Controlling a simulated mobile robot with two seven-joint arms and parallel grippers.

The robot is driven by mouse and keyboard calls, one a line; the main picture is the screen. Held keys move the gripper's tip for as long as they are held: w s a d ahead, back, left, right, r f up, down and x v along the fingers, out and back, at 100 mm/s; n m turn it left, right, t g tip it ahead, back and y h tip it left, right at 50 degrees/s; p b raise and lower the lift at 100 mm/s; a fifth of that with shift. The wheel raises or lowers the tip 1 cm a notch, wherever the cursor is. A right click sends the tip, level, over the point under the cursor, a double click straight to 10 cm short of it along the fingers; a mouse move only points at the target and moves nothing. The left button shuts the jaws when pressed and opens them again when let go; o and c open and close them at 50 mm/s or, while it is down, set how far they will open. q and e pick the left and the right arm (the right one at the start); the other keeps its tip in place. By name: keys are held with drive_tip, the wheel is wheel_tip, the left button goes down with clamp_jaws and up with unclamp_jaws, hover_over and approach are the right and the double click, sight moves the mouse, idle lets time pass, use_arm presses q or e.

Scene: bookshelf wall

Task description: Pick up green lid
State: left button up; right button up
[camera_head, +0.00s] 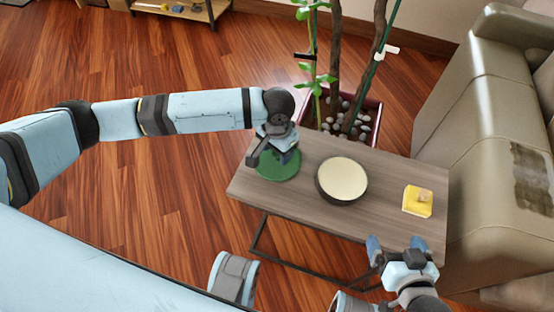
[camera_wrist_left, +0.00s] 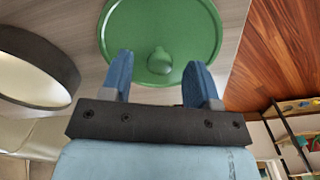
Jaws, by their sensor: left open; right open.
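The green lid (camera_head: 277,168) lies flat near the left end of the small wooden table (camera_head: 300,205). In the left wrist view the round green lid (camera_wrist_left: 185,25) shows its knob (camera_wrist_left: 159,61) between my two blue fingers. My left gripper (camera_wrist_left: 162,75) is open and points down over the lid, with a finger on each side of the knob as seen there. In the head view my left gripper (camera_head: 283,152) hides part of the lid. I cannot tell whether the fingers touch it. My right gripper (camera_head: 395,245) is open and empty at the table's front right edge.
A round dark-rimmed pot with a cream top (camera_head: 342,180) stands right of the lid. A yellow item (camera_head: 418,201) lies at the table's right. A potted plant (camera_head: 345,118) is behind the table, and a sofa (camera_head: 490,140) stands to the right. Open wooden floor lies left.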

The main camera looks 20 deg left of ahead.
use_arm(q)
drive_tip(key=shift+f, duration=0.55)
drive_tip(key=c, duration=1)
